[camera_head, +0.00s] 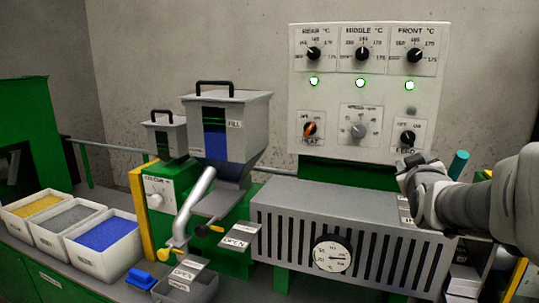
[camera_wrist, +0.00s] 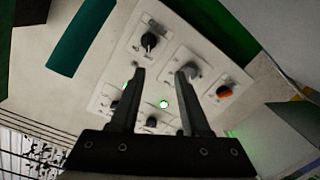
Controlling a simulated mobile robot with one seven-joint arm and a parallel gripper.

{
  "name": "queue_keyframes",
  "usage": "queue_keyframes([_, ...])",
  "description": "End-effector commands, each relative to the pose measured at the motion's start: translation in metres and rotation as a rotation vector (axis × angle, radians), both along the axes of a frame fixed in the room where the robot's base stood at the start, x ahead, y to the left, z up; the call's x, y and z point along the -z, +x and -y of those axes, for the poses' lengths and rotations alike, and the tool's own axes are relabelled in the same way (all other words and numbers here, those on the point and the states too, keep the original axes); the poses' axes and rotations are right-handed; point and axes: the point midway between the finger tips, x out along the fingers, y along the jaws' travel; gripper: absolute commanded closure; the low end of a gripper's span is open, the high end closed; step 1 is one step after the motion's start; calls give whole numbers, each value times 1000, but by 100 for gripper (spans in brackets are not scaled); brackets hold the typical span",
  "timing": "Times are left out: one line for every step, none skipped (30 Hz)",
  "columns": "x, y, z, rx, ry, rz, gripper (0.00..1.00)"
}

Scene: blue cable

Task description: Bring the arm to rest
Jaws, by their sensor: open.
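My arm (camera_head: 490,195) reaches in from the right edge of the head view. My gripper (camera_head: 405,172) is in front of the lower right of the control panel (camera_head: 345,107), close to the feed knob (camera_head: 408,138). In the wrist view, my gripper (camera_wrist: 164,71) shows two fingers spread apart with nothing between them. The panel's knobs and lit lamps show beyond the fingers. The orange heat knob (camera_wrist: 224,91) is to the right of the fingers. The gripper looks apart from the panel, though the exact gap is hard to tell.
A slotted grey housing (camera_head: 350,232) with a round gauge (camera_head: 332,254) lies below my gripper. A teal cylinder (camera_head: 458,164) stands close by the arm. A grey hopper (camera_head: 226,125) and bins of yellow, grey and blue material (camera_head: 103,246) are at left.

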Motion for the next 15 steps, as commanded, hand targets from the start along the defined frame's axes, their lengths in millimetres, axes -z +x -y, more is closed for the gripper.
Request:
queue_keyframes([3,-5,-14,-22,39,-25,54])
queue_keyframes([7,-8,-23,-36,70,-47,54])
queue_keyframes([14,-14,-37,-54,113,-81,54])
queue_keyframes([19,-20,-47,-68,146,-109,54])
queue_keyframes([24,-26,-58,-82,180,-139,54])
queue_keyframes([32,-34,-73,-98,225,-179,54])
queue_keyframes([38,-42,-83,-109,255,-210,54])
queue_keyframes([44,-49,-93,-120,285,-242,54])
queue_keyframes([52,-60,-107,-132,325,-286,54])
queue_keyframes([58,-69,-117,-140,352,-320,54])
queue_keyframes([64,-79,-126,-147,379,-354,54])
queue_keyframes([72,-92,-139,-155,412,-400,54])
queue_keyframes([77,-102,-148,-158,437,-435,54])
queue_keyframes([84,-113,-157,-161,459,-471,54])
queue_keyframes([91,-128,-168,-163,487,-519,54])
